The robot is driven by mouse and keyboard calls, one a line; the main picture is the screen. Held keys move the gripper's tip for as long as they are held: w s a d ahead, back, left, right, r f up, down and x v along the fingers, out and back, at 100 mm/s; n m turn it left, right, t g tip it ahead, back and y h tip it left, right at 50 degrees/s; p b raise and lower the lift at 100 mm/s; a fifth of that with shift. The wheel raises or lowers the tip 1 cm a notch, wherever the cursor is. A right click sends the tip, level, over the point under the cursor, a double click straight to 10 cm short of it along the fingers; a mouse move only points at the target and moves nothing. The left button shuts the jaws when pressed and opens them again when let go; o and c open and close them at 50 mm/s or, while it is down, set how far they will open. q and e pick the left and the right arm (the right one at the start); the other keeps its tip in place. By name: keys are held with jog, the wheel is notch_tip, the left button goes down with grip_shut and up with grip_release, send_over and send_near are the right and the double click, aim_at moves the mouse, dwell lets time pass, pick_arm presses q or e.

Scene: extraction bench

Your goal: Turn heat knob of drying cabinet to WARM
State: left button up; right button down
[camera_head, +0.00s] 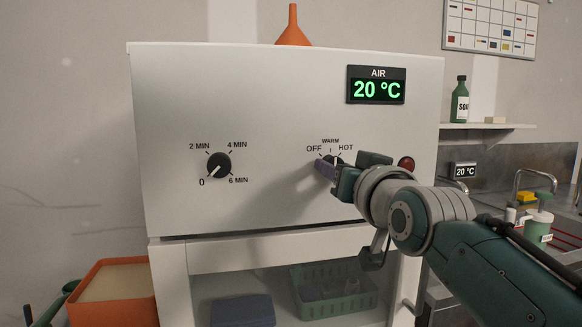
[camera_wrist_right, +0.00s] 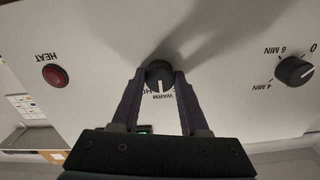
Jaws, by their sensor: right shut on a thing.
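The drying cabinet (camera_head: 250,90) is a white box with a dark heat knob (camera_head: 333,160) on its front, marked OFF, WARM and HOT. My right gripper (camera_head: 331,167) reaches in from the right and is shut on the heat knob. In the right wrist view, upside down, the two purple fingers (camera_wrist_right: 160,92) stand on either side of the heat knob (camera_wrist_right: 159,72). Its white pointer line points roughly toward the WARM mark, and the fingers partly cover the labels. My left gripper is not in view.
The timer knob (camera_head: 218,166) to the left points at 0. A red HEAT lamp (camera_head: 406,163) sits right of the heat knob, behind my wrist. The AIR display (camera_head: 376,85) reads 20 °C. An orange funnel (camera_head: 293,28) stands on top. An orange tub (camera_head: 113,311) is at lower left.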

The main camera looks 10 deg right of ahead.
jog(key=shift+f, duration=0.1)
jog(key=shift+c, duration=2.1)
grip_release()
jog(key=s, duration=1)
jog(key=shift+d, duration=0.15)
